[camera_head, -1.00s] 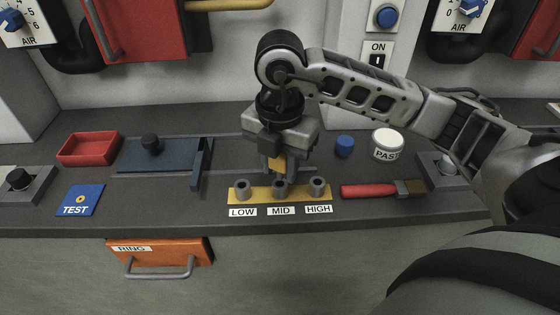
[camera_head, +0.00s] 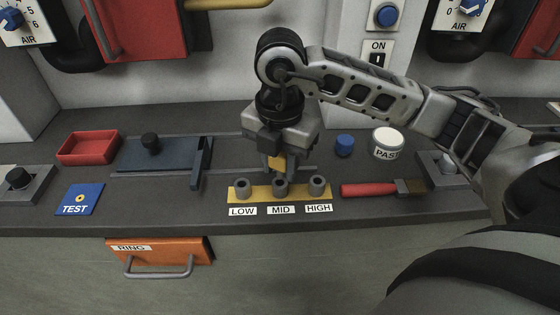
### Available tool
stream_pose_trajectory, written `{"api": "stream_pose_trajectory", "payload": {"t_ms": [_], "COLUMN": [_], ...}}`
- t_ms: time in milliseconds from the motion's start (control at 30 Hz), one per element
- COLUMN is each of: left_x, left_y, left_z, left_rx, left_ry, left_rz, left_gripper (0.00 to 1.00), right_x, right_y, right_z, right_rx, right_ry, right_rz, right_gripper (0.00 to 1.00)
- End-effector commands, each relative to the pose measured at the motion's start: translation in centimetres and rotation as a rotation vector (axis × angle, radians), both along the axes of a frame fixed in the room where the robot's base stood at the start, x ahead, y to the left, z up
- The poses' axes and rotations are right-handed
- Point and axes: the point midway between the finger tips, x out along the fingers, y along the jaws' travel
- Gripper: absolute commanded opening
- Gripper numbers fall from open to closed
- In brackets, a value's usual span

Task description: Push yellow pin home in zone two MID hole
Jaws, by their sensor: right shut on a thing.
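My right gripper (camera_head: 278,172) points down over the middle of the yellow block (camera_head: 260,194), shut on the yellow pin (camera_head: 277,162), of which a small patch shows between the fingers. The block carries three grey sockets above the labels LOW, MID and HIGH. The fingertips are just above or behind the MID socket (camera_head: 280,188). The pin's lower end is hidden, so I cannot tell if it is in the hole. The LOW socket (camera_head: 242,189) and HIGH socket (camera_head: 317,186) stand clear at either side. My left gripper is not in view.
A red-handled brush (camera_head: 368,190) lies right of the block. A blue cap (camera_head: 344,145) and white PASTE jar (camera_head: 387,143) stand behind it. Left are a dark-blue slide fixture (camera_head: 160,155), red tray (camera_head: 88,148) and blue TEST plate (camera_head: 79,199). An orange RING drawer (camera_head: 160,250) is below.

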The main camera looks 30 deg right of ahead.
Motion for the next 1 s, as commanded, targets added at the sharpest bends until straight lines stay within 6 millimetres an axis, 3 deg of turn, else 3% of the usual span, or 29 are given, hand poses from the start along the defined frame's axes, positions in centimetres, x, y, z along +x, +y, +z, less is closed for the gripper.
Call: {"api": "stream_pose_trajectory", "payload": {"t_ms": [733,1000], "left_x": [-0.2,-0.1], "left_y": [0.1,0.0], "left_z": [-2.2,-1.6], "left_rx": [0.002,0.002], "left_ry": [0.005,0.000], "left_rz": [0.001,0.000], "left_gripper": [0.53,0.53], "right_x": [0.0,0.0], "right_y": [0.0,0.0], "right_z": [-2.2,-1.6], "right_rx": [0.000,0.000], "right_ry": [0.000,0.000], "right_rz": [0.000,0.000], "right_gripper": [0.03,0.03]}}
